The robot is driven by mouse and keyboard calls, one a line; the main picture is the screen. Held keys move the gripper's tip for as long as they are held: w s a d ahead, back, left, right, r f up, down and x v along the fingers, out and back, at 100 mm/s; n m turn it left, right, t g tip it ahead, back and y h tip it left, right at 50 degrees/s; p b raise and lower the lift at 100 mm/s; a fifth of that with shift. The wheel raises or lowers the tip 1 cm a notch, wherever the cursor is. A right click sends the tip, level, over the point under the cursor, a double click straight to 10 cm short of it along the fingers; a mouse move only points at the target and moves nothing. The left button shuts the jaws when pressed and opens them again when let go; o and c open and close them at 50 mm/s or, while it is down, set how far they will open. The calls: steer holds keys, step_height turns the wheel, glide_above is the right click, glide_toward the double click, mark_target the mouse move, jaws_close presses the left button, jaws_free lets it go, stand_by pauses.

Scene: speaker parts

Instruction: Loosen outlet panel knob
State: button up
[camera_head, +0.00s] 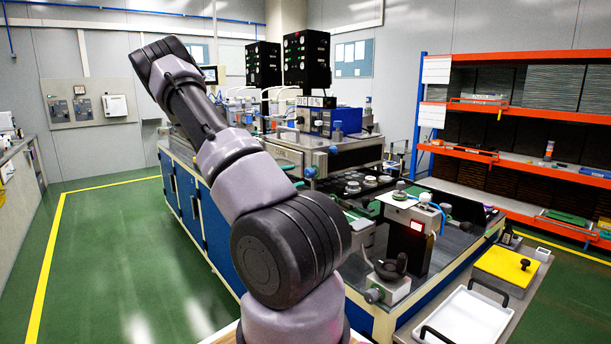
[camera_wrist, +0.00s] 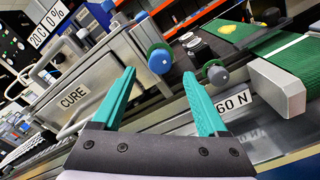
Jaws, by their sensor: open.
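My gripper (camera_wrist: 158,74) shows in the wrist view with its two teal fingers spread apart and nothing held between them. I cannot tell for certain which knob is the outlet panel knob. In the head view my arm hides most of the gripper.
A green conveyor belt (camera_wrist: 285,42) with a metal end block (camera_wrist: 276,88) lies to the right in the wrist view. In the head view a yellow plate (camera_head: 506,265) and a white tray (camera_head: 466,318) are at front right. Orange shelving (camera_head: 515,208) stands behind; green floor is clear at left.

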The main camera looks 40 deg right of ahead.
mark_target(306, 173)
steer(key=d, duration=0.6)
steer(key=shift+s, duration=0.35)
jaws_close()
steer(key=shift+a+n, duration=0.1)
steer(key=shift+n, duration=0.3)
